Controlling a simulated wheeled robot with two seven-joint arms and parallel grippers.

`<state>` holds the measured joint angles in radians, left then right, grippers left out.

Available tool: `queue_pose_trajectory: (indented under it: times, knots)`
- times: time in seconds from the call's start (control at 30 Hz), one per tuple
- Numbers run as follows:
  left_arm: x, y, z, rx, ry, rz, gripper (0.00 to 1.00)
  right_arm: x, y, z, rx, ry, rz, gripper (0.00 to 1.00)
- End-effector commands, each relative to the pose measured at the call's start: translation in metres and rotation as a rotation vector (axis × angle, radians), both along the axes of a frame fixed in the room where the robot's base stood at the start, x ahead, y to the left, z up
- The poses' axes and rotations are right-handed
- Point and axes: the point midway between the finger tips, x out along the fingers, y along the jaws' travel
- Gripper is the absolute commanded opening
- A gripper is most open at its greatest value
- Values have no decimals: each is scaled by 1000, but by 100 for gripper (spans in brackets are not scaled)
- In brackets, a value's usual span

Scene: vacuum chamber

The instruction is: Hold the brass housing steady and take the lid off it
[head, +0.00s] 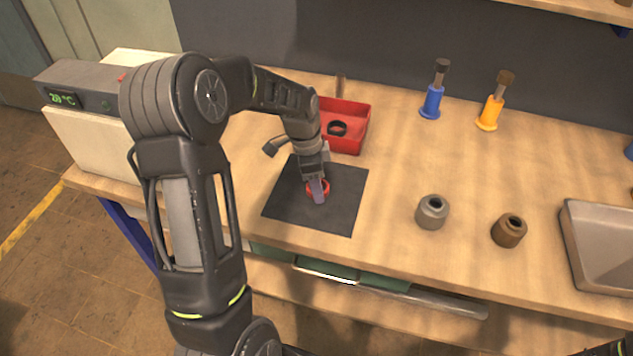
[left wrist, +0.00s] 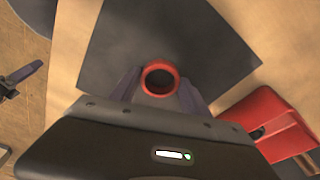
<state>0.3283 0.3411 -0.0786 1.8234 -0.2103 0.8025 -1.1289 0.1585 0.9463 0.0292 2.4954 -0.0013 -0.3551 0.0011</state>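A brown, bronze-toned round piece (head: 509,231) with a dark hole on top stands at the bench's right; it looks most like the brass housing. A similar grey piece (head: 432,212) stands left of it. I cannot make out a separate lid on either. My left gripper (head: 317,190) points down over a dark mat (head: 345,212). Its fingers are apart on either side of a red ring-shaped piece (left wrist: 159,80) with a dark centre. I cannot tell if they touch it.
A red bin (head: 352,140) with a dark ring inside stands behind the mat. A blue (head: 432,102) and a yellow (head: 490,113) tool stand at the back. A metal tray (head: 598,270) is at the right edge. Bench between mat and grey piece is clear.

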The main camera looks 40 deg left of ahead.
Motion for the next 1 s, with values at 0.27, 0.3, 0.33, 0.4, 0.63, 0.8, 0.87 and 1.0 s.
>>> queue_pose_trajectory:
  times: [0.27,0.3,0.33,0.4,0.63,0.8,0.87,1.0]
  knots:
    - [0,0,0,0,0,0,73,0,0,0,0,0,0,83]
    - [0,0,1,0,0,0,73,0,0,0,0,0,0,83]
    - [0,0,1,0,0,0,73,0,0,0,0,0,0,83]
    - [0,0,1,0,0,0,73,0,0,1,0,0,0,83]
    - [0,1,11,1,-3,0,73,0,0,2,0,0,0,83]
    - [-2,4,36,1,-6,1,73,0,0,0,0,0,0,83]
    - [-3,5,49,2,-6,1,73,0,0,-1,0,0,0,83]
    - [-6,9,79,1,-6,0,73,0,0,-2,0,0,0,83]
